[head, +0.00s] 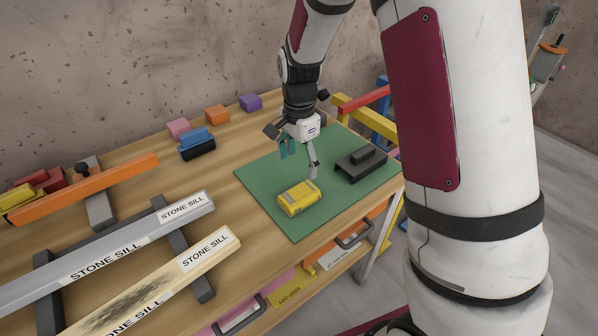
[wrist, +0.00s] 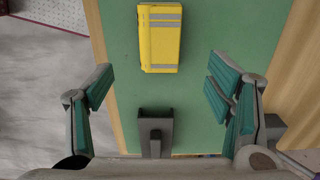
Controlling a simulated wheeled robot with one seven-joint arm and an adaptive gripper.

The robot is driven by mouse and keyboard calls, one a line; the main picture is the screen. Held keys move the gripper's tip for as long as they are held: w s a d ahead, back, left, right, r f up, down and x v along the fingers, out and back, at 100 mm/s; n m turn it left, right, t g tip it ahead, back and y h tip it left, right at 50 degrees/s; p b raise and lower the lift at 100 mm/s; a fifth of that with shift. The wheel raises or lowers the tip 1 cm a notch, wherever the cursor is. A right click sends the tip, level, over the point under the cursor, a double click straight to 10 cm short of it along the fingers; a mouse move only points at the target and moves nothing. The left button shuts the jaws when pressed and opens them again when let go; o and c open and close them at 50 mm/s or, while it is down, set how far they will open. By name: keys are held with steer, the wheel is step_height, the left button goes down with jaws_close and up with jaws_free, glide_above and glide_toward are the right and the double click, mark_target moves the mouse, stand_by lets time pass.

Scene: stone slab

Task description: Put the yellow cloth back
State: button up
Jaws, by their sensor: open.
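The yellow cloth (head: 299,198) is a folded block with grey bands, lying on the green mat (head: 262,180) near its front edge. In the wrist view the cloth (wrist: 160,45) lies at the top centre, beyond my fingertips, with green mat (wrist: 195,125) around it. My gripper (head: 298,162) is open and empty above the mat, just behind the cloth in the head view. The cloth is apart from both fingers.
A dark block with a raised grip (head: 361,164) sits on the mat to the right; it also shows in the wrist view (wrist: 155,128). Stone sills (head: 110,255) lie on supports at left. Coloured blocks (head: 197,137) stand at the back. Open drawers (head: 290,288) show below the front edge.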

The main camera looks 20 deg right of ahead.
steer(key=s+r+n+t, duration=0.1)
steer(key=s+r+n, duration=0.3)
steer(key=s+r, duration=0.3)
steer(key=s+r+n+t, duration=0.25)
steer(key=s+r, duration=0.25)
steer(key=r, duration=0.5)
steer(key=s+r+n+t, duration=0.1)
steer(key=s+r+n, duration=0.3)
steer(key=s+n, duration=0.4)
steer(key=s, duration=0.5)
steer(key=shift+s+d, duration=0.15)
steer(key=shift+s, duration=0.25)
steer(key=shift+d+t, duration=0.1)
steer(key=shift+t, duration=0.15)
